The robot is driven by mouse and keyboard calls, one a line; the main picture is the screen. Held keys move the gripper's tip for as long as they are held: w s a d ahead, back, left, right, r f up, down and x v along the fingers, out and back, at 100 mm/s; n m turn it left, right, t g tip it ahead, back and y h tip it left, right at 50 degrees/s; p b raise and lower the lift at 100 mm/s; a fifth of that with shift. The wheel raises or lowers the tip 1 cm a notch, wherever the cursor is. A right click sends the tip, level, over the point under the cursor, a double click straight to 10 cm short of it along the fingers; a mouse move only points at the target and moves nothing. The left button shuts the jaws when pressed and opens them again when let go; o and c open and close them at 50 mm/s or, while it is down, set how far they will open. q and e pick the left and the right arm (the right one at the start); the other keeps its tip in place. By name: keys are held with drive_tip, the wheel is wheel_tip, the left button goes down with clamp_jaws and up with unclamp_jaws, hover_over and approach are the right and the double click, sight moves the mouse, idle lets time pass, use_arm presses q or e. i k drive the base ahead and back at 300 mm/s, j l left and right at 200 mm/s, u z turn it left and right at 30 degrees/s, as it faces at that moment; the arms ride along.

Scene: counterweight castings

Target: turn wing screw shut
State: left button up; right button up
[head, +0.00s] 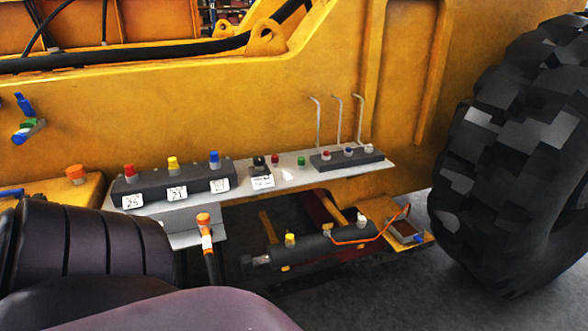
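No part in view is clearly a wing screw. A small blue and green fitting (29,126) juts from the yellow machine body at the left edge, with a separate blue piece (23,104) just above it. Coloured caps sit on dark blocks on a grey shelf; the left block (172,186) has a red, a yellow and a blue cap above white number labels. These parts are too small to tell their exact shape or how far any is turned. Neither of my grippers shows in the head view.
A yellow machine body (210,110) fills the back. Thin upright rods (338,120) rise from the shelf (362,170). A dark cylinder (310,248) with an orange pipe lies below. A large tyre (515,165) stands at right. Dark rounded shapes block the lower left.

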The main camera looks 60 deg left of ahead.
sight(326, 226)
drive_tip(key=u, duration=1.65)
